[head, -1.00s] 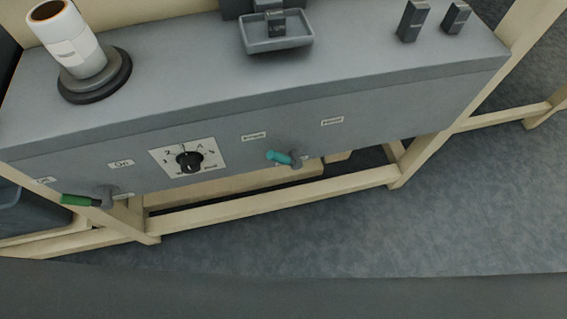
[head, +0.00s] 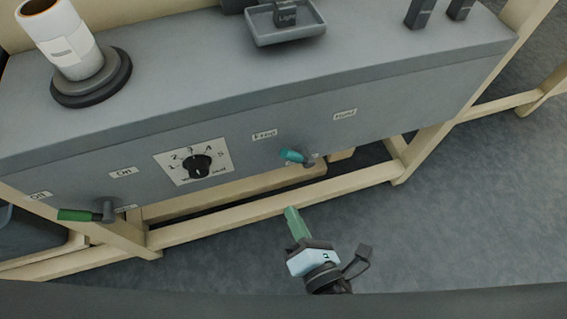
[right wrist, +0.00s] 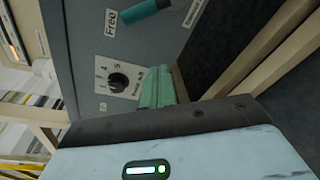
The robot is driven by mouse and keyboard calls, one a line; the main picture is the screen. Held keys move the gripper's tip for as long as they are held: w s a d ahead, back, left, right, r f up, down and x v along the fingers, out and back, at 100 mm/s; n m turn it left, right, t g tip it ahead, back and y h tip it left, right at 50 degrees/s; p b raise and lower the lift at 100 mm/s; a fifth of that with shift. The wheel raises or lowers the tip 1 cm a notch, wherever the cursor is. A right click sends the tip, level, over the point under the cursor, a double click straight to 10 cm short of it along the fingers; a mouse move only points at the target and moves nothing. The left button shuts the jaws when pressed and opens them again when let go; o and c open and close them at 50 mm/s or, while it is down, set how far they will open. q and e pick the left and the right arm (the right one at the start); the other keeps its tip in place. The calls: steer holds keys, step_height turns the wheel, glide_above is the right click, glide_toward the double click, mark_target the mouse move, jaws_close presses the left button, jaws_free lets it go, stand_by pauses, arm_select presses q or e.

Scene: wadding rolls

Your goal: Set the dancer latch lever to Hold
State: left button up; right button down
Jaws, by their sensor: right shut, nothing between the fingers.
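The dancer latch lever has a teal handle (head: 294,156) on the front face of the grey bench. It points left and slightly up, toward the "Free" label (head: 264,134); the label at upper right (head: 345,114) is too blurred to read surely. The teal handle also shows at the top of the right wrist view (right wrist: 145,10). My right gripper (head: 292,213) is below the lever, apart from it, with its green fingers together and empty, pointing up toward the bench. Its fingers also show in the right wrist view (right wrist: 157,88). My left gripper is out of view.
A numbered dial (head: 198,166) sits left of the lever. A green-handled lever (head: 76,215) with On and Off labels is further left. A white roll (head: 62,45) and a grey tray (head: 284,26) stand on the bench top. A wooden rail (head: 240,219) runs below.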

mark_target(296, 154)
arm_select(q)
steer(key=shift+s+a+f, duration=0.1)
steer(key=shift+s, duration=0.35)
arm_select(e)
steer(key=shift+w+a+r+n+y, duration=0.3)
steer(key=shift+a+r+n, duration=0.2)
steer(key=shift+a+n, duration=0.15)
steer(key=shift+d, duration=0.1)
steer(key=x, duration=1)
steer(key=shift+w+d+r+b, duration=0.1)
steer(key=shift+w+b, duration=0.1)
steer(key=shift+b, duration=0.1)
steer(key=shift+s+d+r+p, duration=0.1)
steer(key=shift+d+r+p, duration=0.35)
steer(key=shift+d+r, duration=0.8)
steer(key=shift+d, duration=0.25)
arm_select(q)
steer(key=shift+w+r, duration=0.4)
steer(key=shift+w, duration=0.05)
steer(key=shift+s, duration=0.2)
arm_select(e)
steer(key=shift+r, duration=0.1)
